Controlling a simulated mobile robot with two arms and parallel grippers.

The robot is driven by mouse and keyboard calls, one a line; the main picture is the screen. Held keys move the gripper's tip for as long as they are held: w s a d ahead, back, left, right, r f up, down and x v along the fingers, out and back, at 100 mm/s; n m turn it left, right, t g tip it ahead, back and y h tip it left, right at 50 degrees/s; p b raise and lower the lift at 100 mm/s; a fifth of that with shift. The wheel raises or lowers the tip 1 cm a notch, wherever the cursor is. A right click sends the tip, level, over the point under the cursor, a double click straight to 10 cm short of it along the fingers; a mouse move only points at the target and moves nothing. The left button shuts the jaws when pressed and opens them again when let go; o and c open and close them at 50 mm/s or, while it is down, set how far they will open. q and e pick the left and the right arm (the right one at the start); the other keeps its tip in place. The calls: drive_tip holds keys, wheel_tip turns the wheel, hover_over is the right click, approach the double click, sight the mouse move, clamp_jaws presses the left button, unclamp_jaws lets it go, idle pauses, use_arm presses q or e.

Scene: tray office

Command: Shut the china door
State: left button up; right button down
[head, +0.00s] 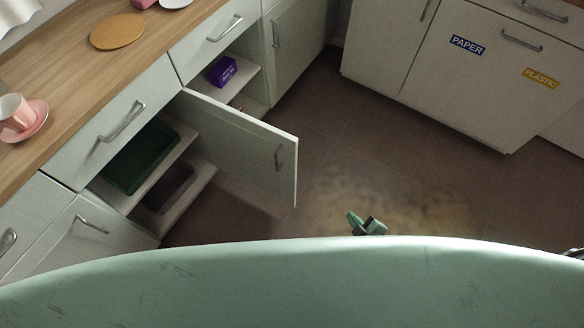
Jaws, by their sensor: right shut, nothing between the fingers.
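A pale cabinet door (240,150) stands wide open, swung out from the counter front over the floor. Its handle (279,158) is near its free edge. No label shows on it, so I cannot tell if it is the china door. Shelf openings show on both sides of it. My right gripper (366,224) is shut and empty, to the right of the door's free edge and apart from it in the picture. My own body hides most of that arm. My left gripper is not in view.
A green tray (140,155) and a dark tray (168,187) sit on shelves left of the door; a purple box (223,70) is beyond it. A pink cup (16,112) stands on the counter. Cabinets marked PAPER (467,45) and PLASTIC (540,78) stand across open brown floor.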

drive_tip(key=w+a+n+t+y+b, duration=0.1)
drive_tip(key=w+a+n+b, duration=0.1)
drive_tip(key=w+b, duration=0.15)
use_arm(q)
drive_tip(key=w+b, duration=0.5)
drive_tip(key=b, duration=0.1)
use_arm(e)
drive_tip(key=n+t+y+b, duration=0.2)
drive_tip(key=n+y+b, duration=0.7)
drive_tip(key=n, duration=0.4)
approach(292, 158)
drive_tip(key=s+a+r, duration=0.3)
drive_tip(key=s, duration=0.3)
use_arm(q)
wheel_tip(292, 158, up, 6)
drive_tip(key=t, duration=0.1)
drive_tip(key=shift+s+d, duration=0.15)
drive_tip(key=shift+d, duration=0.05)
use_arm(e)
drive_tip(key=shift+w+a+r, duration=0.1)
drive_tip(key=shift+w+a, duration=0.6)
drive_tip(key=shift+w, duration=1.1)
drive_tip(key=shift+w+a, duration=0.7)
drive_tip(key=shift+w, duration=1.15)
drive_tip(key=shift+w+a+r, duration=0.1)
drive_tip(key=shift+w+a, duration=0.65)
drive_tip(key=shift+w, duration=1.05)
drive_tip(key=shift+w+d, duration=0.1)
